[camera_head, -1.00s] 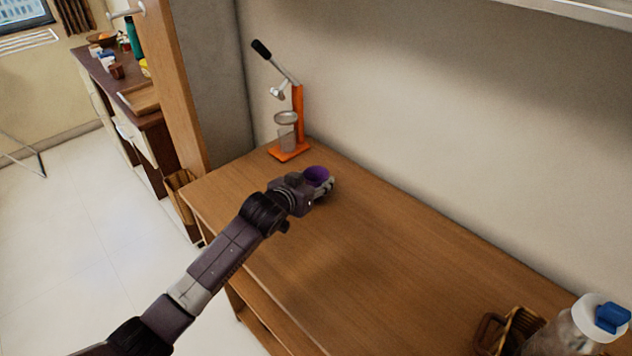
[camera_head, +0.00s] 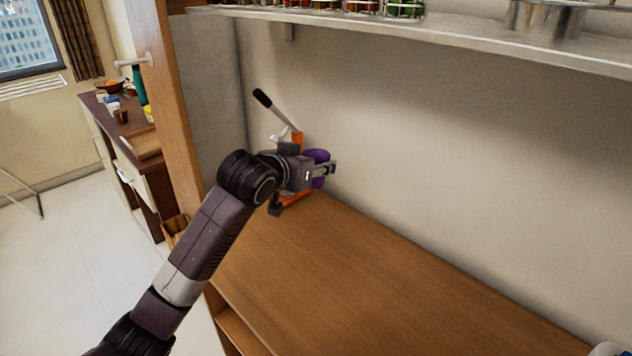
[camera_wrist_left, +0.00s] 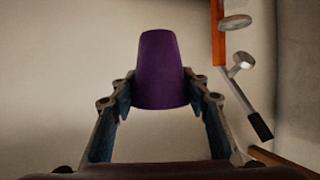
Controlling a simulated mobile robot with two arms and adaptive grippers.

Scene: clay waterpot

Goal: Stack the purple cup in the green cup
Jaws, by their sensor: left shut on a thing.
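The purple cup (camera_head: 319,156) is in my left gripper (camera_head: 326,170), held above the wooden table at the wall end. In the left wrist view the purple cup (camera_wrist_left: 158,70) sits between the two fingertips (camera_wrist_left: 160,98), which press on its sides. In the head view the gripper hides part of the cup. The green cup is not seen on the table in these frames. My right gripper is not in view.
An orange lever press (camera_head: 290,198) stands on the table behind my left gripper, partly hidden; its black-handled lever also shows in the left wrist view (camera_wrist_left: 243,85). The wooden table top (camera_head: 370,270) is clear in front. A shelf (camera_head: 480,45) with several jars runs above.

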